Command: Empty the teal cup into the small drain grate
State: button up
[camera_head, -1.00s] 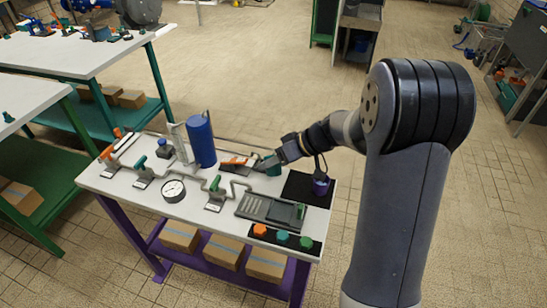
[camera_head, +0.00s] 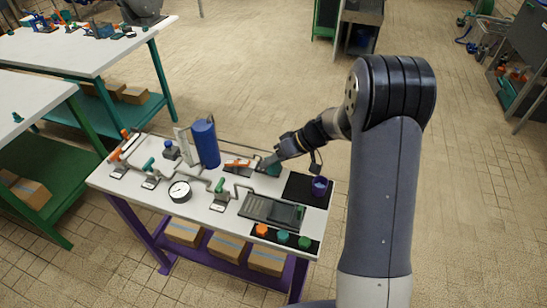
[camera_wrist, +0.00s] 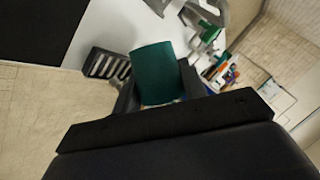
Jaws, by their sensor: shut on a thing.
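The teal cup (camera_wrist: 155,75) is between the two fingers of my gripper (camera_wrist: 158,92) in the wrist view, and the gripper is shut on it. Its side faces the camera; its mouth and contents cannot be seen. In the head view my gripper (camera_head: 267,163) is low over the back right of the white workbench, with a little of the teal cup (camera_head: 274,170) showing beside it. A dark slotted grate (camera_wrist: 106,65) lies just left of the cup in the wrist view. I cannot tell whether cup and bench touch.
A purple cup (camera_head: 319,187) stands on a black mat (camera_head: 297,186) at the right. A grey tray (camera_head: 268,209) lies in front. A blue cylinder (camera_head: 206,143), pipes with valves and a gauge (camera_head: 180,191) fill the left. Orange, teal and green pieces line the front edge.

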jog(key=shift+w+r+g+p, duration=0.1)
jog(key=shift+w+g+p, duration=0.15)
jog(key=shift+p, duration=0.5)
jog(key=shift+m+g+p, duration=0.25)
jog(key=shift+m+p, duration=0.05)
jog(key=shift+p, duration=0.2)
jog(key=shift+w+a+f+m+g+h+p, duration=0.1)
jog(key=shift+f+m+g+h+p, duration=0.25)
jog(key=shift+g+p, duration=0.6)
jog(key=shift+r+m+g+p, duration=0.1)
jog(key=shift+m+g+p, duration=0.25)
jog(key=shift+g+p, duration=0.15)
jog(key=shift+w+g, duration=0.1)
jog(key=shift+g, duration=0.15)
jog(key=shift+r, duration=0.1)
jog(key=shift+w+m+g+p, duration=0.15)
jog(key=shift+m+g+p, duration=0.35)
jog(key=shift+g, duration=0.2)
